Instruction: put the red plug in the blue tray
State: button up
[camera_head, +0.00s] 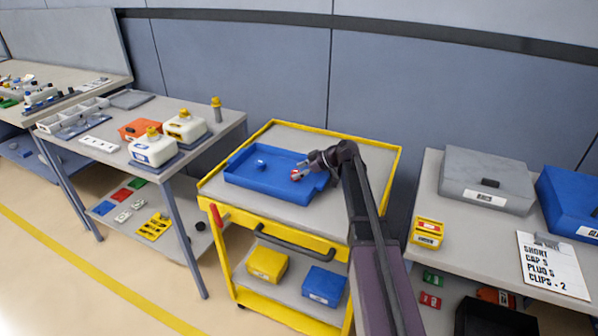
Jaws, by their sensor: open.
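The blue tray (240,179) lies on the top of the yellow cart (379,152). The small red plug (295,177) shows at the right part of the tray, right by my fingertips; whether it rests on the tray floor or is a little above it I cannot tell. My gripper (302,172) reaches in from the right over the tray's right side, with its jaws open. A small blue piece (261,164) lies in the tray's left part.
A table at left holds white containers (153,149) with yellow caps and an orange case (139,128). A bench at right holds a grey case (486,178), a yellow box (428,231) and a lettered sign (553,264). The cart's lower shelf holds yellow (267,263) and blue (322,286) boxes.

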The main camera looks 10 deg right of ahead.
jog(key=shift+r, duration=0.15)
jog(key=shift+s+d+r+p, duration=0.1)
jog(key=shift+d+r+p, duration=0.1)
jog(key=shift+p, duration=0.1)
jog(key=p+v, duration=0.5)
jog(key=v, duration=0.4)
jog(key=shift+s+d+r+p, duration=0.1)
jog(key=shift+d+r+p, duration=0.1)
jog(key=shift+r+p, duration=0.1)
jog(key=shift+p+v, duration=0.35)
jog(key=shift+v, duration=0.5)
jog(key=shift+d+f, duration=0.1)
jog(key=shift+f, duration=0.05)
